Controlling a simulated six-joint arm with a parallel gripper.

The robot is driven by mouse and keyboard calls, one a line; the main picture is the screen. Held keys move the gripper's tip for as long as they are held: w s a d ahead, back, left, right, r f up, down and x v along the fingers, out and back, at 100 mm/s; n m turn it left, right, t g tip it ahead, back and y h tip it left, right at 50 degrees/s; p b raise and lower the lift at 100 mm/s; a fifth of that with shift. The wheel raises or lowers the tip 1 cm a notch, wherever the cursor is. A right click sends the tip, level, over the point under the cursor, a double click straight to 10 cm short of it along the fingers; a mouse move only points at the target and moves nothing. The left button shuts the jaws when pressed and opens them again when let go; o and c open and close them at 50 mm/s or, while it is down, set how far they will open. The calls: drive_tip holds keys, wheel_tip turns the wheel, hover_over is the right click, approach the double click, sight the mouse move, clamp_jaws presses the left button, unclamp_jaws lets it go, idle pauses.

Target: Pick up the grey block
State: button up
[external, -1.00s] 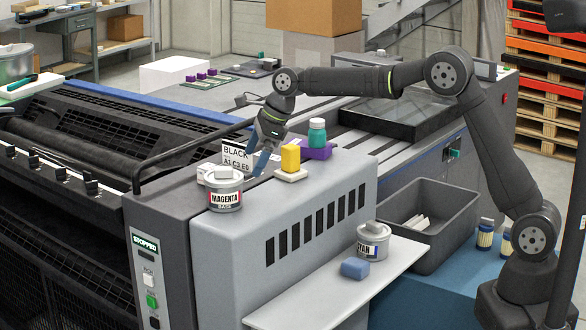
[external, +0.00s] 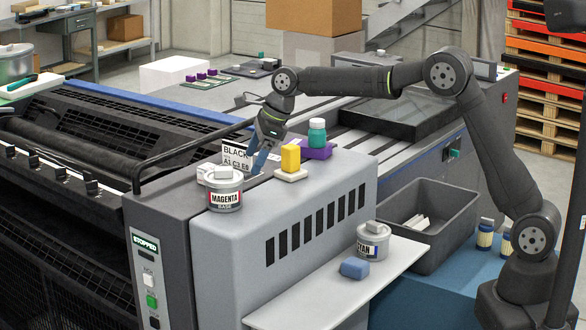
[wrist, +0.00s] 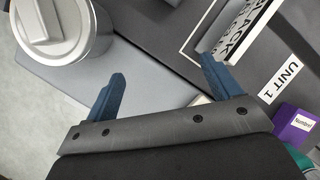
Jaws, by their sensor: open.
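My gripper (external: 259,164) is open and points down beside the magenta can (external: 225,196) on the grey machine top. In the wrist view its two blue fingers (wrist: 164,70) are spread, with only bare surface between them. A pale grey block-shaped piece (external: 222,173) sits on the magenta can's lid; it shows at the upper left of the wrist view (wrist: 40,17). A similar piece (external: 375,227) is on the cyan can (external: 372,243). I cannot tell whether either is the grey block or a lid handle.
A yellow block (external: 291,157) stands on a pale base (external: 291,175) right of my gripper. The BLACK label card (external: 236,155) is close behind my fingers.

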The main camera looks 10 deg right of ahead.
drive_tip(key=shift+c, duration=1.1)
drive_tip(key=n, duration=0.1)
drive_tip(key=r+n, duration=0.1)
drive_tip(key=n, duration=0.1)
drive_tip(key=shift+s+a+r, duration=0.1)
drive_tip(key=shift+s+a, duration=0.05)
drive_tip(key=shift+a, duration=0.2)
wheel_tip(320, 180, up, 3)
drive_tip(key=a+n+t, duration=0.2)
drive_tip(key=n, duration=0.7)
drive_tip(key=n+t, duration=0.2)
drive_tip(key=n, duration=1.2)
approach(209, 166)
drive_tip(key=x, duration=0.5)
drive_tip(key=shift+d, duration=0.15)
drive_tip(key=shift+x, duration=2.9)
drive_tip(key=shift+s+r, duration=0.1)
drive_tip(key=shift+s, duration=0.05)
drive_tip(key=c, duration=1.1)
